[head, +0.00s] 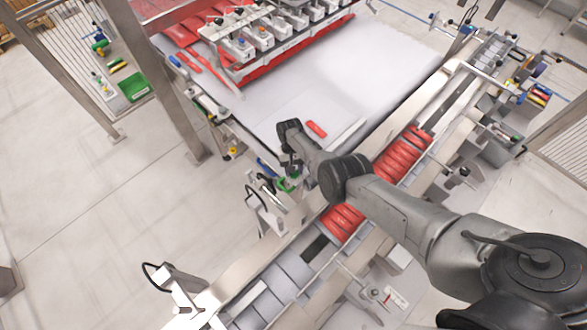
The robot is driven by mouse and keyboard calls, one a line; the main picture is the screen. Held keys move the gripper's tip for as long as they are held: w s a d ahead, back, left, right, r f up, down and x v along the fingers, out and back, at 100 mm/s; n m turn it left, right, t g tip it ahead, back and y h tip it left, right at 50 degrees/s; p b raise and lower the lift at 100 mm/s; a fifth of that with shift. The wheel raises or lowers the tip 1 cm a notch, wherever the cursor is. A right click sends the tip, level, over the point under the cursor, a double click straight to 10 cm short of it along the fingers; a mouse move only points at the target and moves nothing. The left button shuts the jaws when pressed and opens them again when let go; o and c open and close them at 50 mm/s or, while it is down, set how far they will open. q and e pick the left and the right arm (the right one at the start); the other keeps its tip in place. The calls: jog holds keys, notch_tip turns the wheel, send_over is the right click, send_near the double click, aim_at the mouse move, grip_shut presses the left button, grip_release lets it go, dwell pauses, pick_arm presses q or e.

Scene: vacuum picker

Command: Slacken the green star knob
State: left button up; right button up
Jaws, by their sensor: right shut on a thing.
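My right arm reaches in from the lower right. Its wrist bends down over the near edge of the white table, beside the conveyor rail. My right gripper (287,174) is small and partly hidden behind my own wrist. It is shut on a small green part, which looks like the green star knob (289,185), at the rail's left side. The jaws cover part of the knob, so its star shape and turn are not clear. My left gripper is not in view.
Red packs (402,155) lie in a row on the conveyor under my arm. A single red pack (316,129) lies on the white table (365,75). A sensor bracket (266,212) stands close to the gripper.

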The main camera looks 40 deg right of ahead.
jog(key=o, duration=0.9)
jog(key=shift+r, duration=0.1)
jog(key=shift+w+d+r, duration=0.1)
jog(key=shift+r, duration=0.2)
jog(key=shift+p+v, duration=1.15)
jog(key=shift+v, duration=5.35)
jog(key=shift+f, duration=0.1)
